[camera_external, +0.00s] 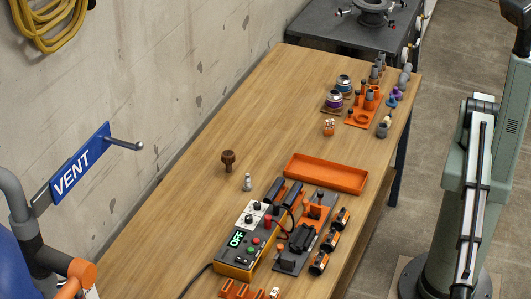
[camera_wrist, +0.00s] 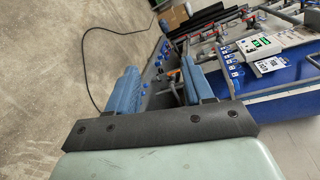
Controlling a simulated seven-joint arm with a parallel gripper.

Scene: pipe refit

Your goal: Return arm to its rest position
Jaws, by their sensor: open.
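My gripper (camera_wrist: 160,80) shows in the wrist view, its two blue-padded fingers apart with nothing between them. Beyond the fingers are floor and a blue workstation, so it is turned away from the wooden bench. In the external view my arm stands upright at the right, beside the wooden bench (camera_external: 240,120). The upper arm and gripper are cut off there by the picture edge.
On the bench are an orange tray (camera_external: 325,173), a control box reading OFF (camera_external: 240,240), and an orange rack with fittings (camera_external: 362,115). A blue VENT sign (camera_external: 80,163) is on the wall. The wrist view shows a blue workstation (camera_wrist: 280,98) and bare floor (camera_wrist: 50,70).

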